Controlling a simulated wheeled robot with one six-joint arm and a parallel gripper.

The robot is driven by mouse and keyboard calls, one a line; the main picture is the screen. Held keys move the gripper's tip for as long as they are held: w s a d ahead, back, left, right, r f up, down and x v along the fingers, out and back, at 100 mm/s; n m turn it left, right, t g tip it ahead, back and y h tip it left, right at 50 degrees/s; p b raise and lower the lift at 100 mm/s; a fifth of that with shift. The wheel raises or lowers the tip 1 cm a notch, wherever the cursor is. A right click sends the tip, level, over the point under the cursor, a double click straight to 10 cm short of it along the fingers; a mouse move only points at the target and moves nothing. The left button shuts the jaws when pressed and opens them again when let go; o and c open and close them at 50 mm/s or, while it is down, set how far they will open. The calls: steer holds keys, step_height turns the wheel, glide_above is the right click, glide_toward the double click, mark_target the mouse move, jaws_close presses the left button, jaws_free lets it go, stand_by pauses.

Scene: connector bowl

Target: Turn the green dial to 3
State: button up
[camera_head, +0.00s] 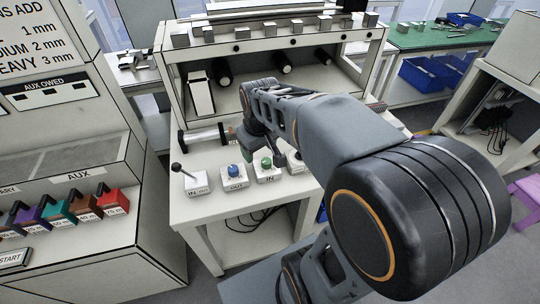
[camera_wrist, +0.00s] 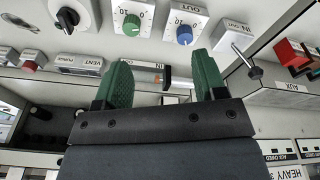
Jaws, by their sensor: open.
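The green dial (camera_head: 267,163) sits on a small white block marked IN on the bench top, right of the blue dial. In the wrist view the green dial (camera_wrist: 132,23) is at the top, on a white plate with printed numbers; I cannot tell its setting surely. The blue dial (camera_head: 235,169) has a block marked OUT and also shows in the wrist view (camera_wrist: 184,35). My gripper (camera_wrist: 163,62) is open and empty, its green fingers apart and clear of both dials. In the head view its fingers are mostly hidden by my arm.
A black-knobbed lever (camera_head: 180,171) stands left of the dials. A black rotary knob (camera_wrist: 67,19) is beside the green dial in the wrist view. A shelf (camera_head: 275,36) with metal blocks stands behind. A white box (camera_head: 201,95) is underneath it.

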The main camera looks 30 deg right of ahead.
steer(key=n+g, duration=0.2)
glide_above(266, 161)
step_height(266, 161, down, 3)
step_height(266, 161, down, 14)
steer(key=shift+d+r+p, duration=0.1)
steer(key=shift+p, duration=0.3)
steer(key=c, duration=0.9)
steer(key=shift+c, duration=0.2)
steer(key=m+b, duration=0.1)
steer(key=m, duration=0.9)
steer(key=shift+b, duration=0.4)
steer(key=shift+m, duration=0.3)
